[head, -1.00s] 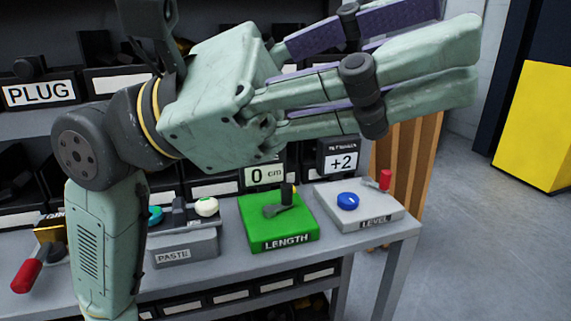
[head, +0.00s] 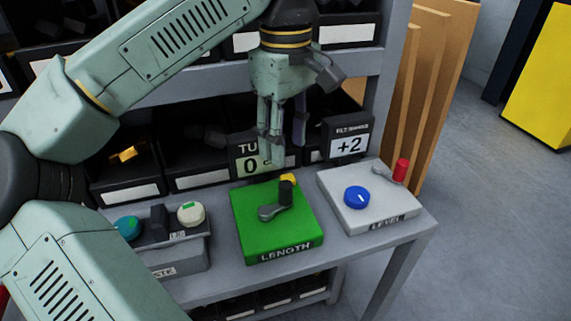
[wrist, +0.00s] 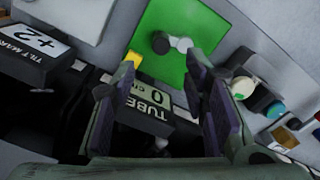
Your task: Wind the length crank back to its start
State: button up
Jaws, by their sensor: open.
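The length crank (head: 268,212) is a grey arm with an upright dark knob (head: 286,191) on a green LENGTH block (head: 250,236). The knob points toward the back right of the block. The crank also shows in the wrist view (wrist: 181,45) on the green plate. A small yellow piece (head: 291,178) sits behind the knob. My gripper (head: 285,143) points down above and behind the crank, open and empty, apart from the knob. The tube display (head: 250,165) reads 0, partly hidden by a finger; the wrist view shows "0 cm" (wrist: 153,98).
Right of the green block is a white LEVEL block (head: 372,211) with a blue dial (head: 356,197) and a red-handled crank (head: 400,171). Behind it, a display (head: 348,145) reads +2. Left is a grey paste box (head: 180,252) with knobs. Shelf bins stand close behind my gripper.

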aim_at(286, 184)
jog(key=shift+w+f, duration=0.15)
jog(key=shift+f, duration=0.4)
jog(key=f, duration=0.6)
jog(key=f+p, duration=0.1)
jog(key=f, duration=0.2)
jog(key=shift+s+f, duration=0.25)
jog(key=shift+s, duration=0.05)
jog(key=shift+c, duration=0.5)
grip_shut()
